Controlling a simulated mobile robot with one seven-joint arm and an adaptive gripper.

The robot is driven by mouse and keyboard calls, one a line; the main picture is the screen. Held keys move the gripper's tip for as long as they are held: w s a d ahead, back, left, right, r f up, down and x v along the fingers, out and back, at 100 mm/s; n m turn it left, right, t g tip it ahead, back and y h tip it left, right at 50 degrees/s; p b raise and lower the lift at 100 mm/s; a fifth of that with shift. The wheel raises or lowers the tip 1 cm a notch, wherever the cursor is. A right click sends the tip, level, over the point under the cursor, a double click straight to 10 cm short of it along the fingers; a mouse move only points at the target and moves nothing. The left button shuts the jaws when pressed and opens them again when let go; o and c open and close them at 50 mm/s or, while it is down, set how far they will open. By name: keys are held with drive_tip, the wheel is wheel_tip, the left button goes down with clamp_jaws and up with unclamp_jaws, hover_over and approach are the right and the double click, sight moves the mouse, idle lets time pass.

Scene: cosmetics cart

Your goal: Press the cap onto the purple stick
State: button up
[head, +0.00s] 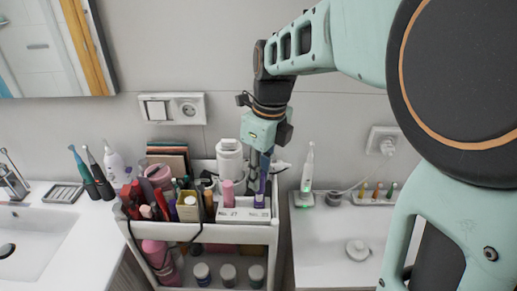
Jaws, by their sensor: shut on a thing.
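The purple stick (260,200) stands upright in a white block holder (243,215) at the front right of the cart's top tray. My gripper (262,178) points straight down over the stick, its fingers closed. It is shut on a slim thing, apparently the cap, directly above or at the stick's top. The fingers hide most of the cap, and I cannot tell whether it is seated on the stick. A pink stick (228,193) stands in the same holder, to the left.
The cart tray (190,233) is crowded with cosmetics on the left. A white bottle (229,158) stands close behind the holder. An electric toothbrush (307,170) stands on the right counter (320,250), which has free room in front.

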drive_tip(key=shift+f+b, duration=0.7)
drive_tip(key=shift+f, duration=0.6)
idle(1.1)
drive_tip(key=o, duration=1.3)
drive_tip(key=shift+r, duration=0.1)
drive_tip(key=shift+r+p, duration=3.5)
drive_tip(key=shift+r, duration=0.5)
drive_tip(key=shift+c, duration=0.2)
clamp_jaws()
